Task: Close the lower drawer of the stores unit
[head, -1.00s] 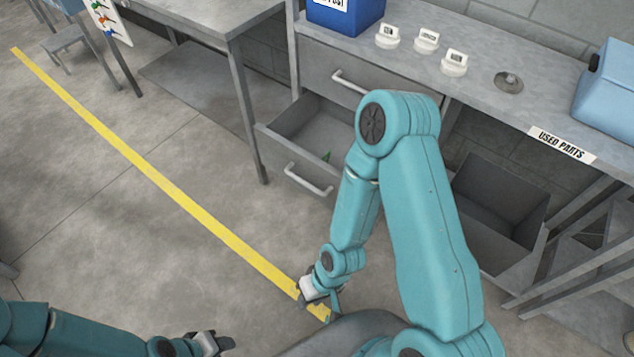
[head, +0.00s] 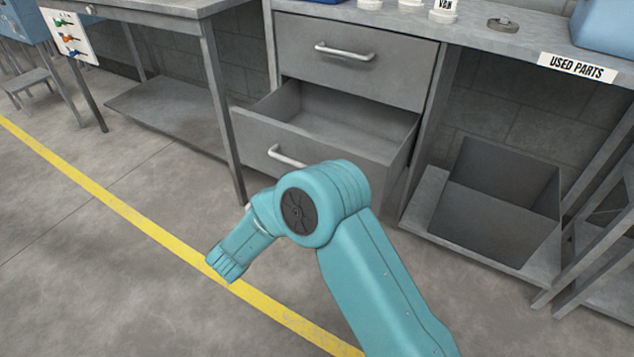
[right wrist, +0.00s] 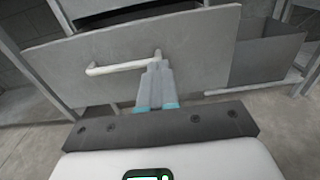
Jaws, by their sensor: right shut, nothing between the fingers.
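The grey stores unit (head: 355,60) stands at the back. Its lower drawer (head: 250,130) is pulled out, with its empty-looking inside showing from above and its bar handle (head: 287,156) on the front. My right arm covers the front's lower right part in the head view. My right gripper (right wrist: 157,70) is shut and empty, its fingertips close in front of the drawer front (right wrist: 200,45), at the right end of the handle (right wrist: 120,67). I cannot tell whether they touch. The head view hides this gripper behind the arm. My left gripper is out of view.
The upper drawer (head: 350,50) is shut. A grey open bin (head: 500,205) stands on the low shelf at right, below the USED PARTS label (head: 577,67). A grey table (head: 165,110) stands at left. The floor with the yellow line (head: 110,205) is clear.

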